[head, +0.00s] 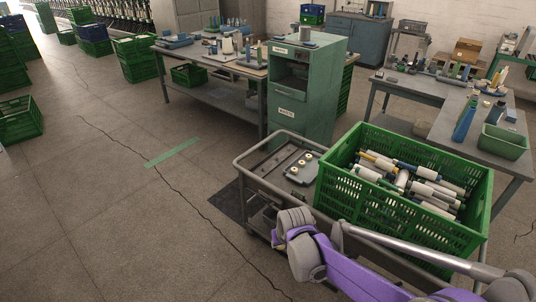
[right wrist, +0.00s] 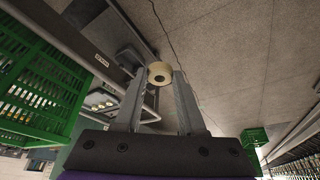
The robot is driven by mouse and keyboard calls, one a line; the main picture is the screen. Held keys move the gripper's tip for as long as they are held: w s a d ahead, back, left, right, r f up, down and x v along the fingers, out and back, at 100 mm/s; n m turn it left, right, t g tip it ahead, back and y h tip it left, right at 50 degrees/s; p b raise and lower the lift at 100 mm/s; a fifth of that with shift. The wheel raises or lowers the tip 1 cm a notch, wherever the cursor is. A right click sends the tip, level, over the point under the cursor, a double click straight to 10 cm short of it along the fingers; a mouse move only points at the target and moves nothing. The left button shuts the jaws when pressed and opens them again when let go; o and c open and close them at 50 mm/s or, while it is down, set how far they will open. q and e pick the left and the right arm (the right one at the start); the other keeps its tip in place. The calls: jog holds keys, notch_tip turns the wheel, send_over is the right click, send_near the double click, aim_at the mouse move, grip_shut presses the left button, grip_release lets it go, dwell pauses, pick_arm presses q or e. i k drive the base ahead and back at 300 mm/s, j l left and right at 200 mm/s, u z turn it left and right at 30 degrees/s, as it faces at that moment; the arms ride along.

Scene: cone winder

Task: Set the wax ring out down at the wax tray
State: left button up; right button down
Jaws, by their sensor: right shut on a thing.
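My right gripper (right wrist: 160,82) is shut on a cream wax ring (right wrist: 160,72), held between its fingertips in the right wrist view. In the head view the fingers and the held ring do not show; only my purple and grey right arm does. The grey wax tray (head: 290,176) lies on the cart left of the green crate, with a few pale rings (head: 301,162) in it. The tray also shows in the right wrist view (right wrist: 92,97), left of my gripper and apart from the held ring. My left gripper is not in view.
The green crate (head: 375,207) of yarn tubes fills the right part of the cart (head: 262,160). A green cabinet (head: 298,100) stands behind the cart. A workbench (head: 440,120) is at the right. The floor (head: 110,220) left of the cart is clear.

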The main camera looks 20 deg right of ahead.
aim_at(317, 166)
jog(key=i+j+u, duration=0.1)
jog(key=i+u, duration=0.2)
jog(key=i, duration=0.35)
jog(key=i+u, duration=0.3)
jog(key=i, duration=0.35)
jog(key=i+l+z, duration=0.1)
jog(key=i+z, duration=0.5)
jog(key=z, duration=0.15)
jog(key=i+z, duration=0.7)
jog(key=i, duration=0.15)
